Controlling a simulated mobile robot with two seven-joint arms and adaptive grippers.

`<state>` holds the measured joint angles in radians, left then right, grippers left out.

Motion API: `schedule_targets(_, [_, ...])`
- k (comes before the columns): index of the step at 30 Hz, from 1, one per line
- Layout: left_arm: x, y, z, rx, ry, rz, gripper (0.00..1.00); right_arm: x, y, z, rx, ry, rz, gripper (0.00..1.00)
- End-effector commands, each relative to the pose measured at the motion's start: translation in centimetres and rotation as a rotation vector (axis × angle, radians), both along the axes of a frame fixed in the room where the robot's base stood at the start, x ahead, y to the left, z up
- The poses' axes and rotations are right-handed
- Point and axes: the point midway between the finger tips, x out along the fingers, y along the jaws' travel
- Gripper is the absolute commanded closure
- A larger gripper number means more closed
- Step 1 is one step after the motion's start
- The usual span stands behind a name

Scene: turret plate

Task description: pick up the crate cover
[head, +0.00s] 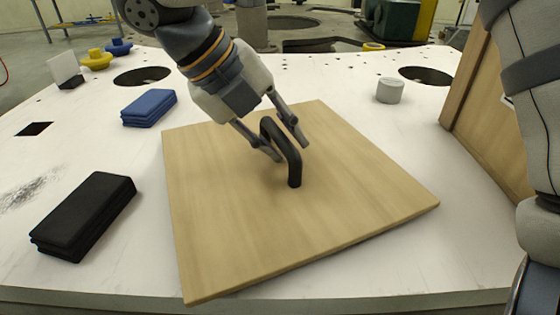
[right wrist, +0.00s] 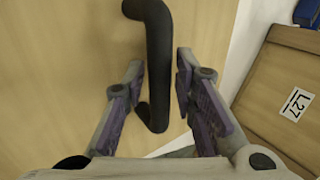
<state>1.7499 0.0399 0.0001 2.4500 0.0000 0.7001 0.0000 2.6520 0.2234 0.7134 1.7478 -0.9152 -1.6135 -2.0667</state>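The crate cover (head: 215,220) is a flat, square, light-wood board on the white table, with a black bar handle (head: 294,170) standing up from its middle. My right gripper (head: 290,150) is at the handle, its two fingers on either side of it. In the right wrist view the handle (right wrist: 158,60) runs between the open fingers (right wrist: 157,72), with a small gap showing on each side. The cover's wood (right wrist: 60,70) fills the left of that view. The left gripper is not seen.
A wooden crate (head: 490,125) stands at the right; its label "L27" (right wrist: 296,104) shows in the right wrist view. Black (head: 85,215) and blue (head: 149,107) stacked blocks lie left of the cover. A grey cylinder (head: 390,91) stands behind right. The white table (head: 120,280) is bare at front left.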

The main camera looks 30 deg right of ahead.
Motion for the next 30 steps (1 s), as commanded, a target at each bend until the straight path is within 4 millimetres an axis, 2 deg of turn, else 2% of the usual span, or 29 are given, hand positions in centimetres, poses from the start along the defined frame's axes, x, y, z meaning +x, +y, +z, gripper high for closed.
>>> schedule_targets(2, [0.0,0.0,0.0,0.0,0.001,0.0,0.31,0.0,0.0,0.0,0.0,0.001,-0.001,0.74])
schedule_targets(6, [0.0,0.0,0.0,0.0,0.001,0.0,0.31,0.0,0.0,0.0,0.0,0.001,-0.001,1.0])
schedule_targets(19, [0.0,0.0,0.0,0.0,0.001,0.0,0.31,0.1,0.0,0.3,-0.001,-0.001,0.0,1.0])
schedule_targets(23, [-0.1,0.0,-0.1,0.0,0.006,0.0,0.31,0.1,0.1,2.4,0.0,-0.006,-0.001,1.0])
schedule_targets(30, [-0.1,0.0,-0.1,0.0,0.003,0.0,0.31,0.0,0.1,8.0,0.0,-0.006,-0.002,1.0])
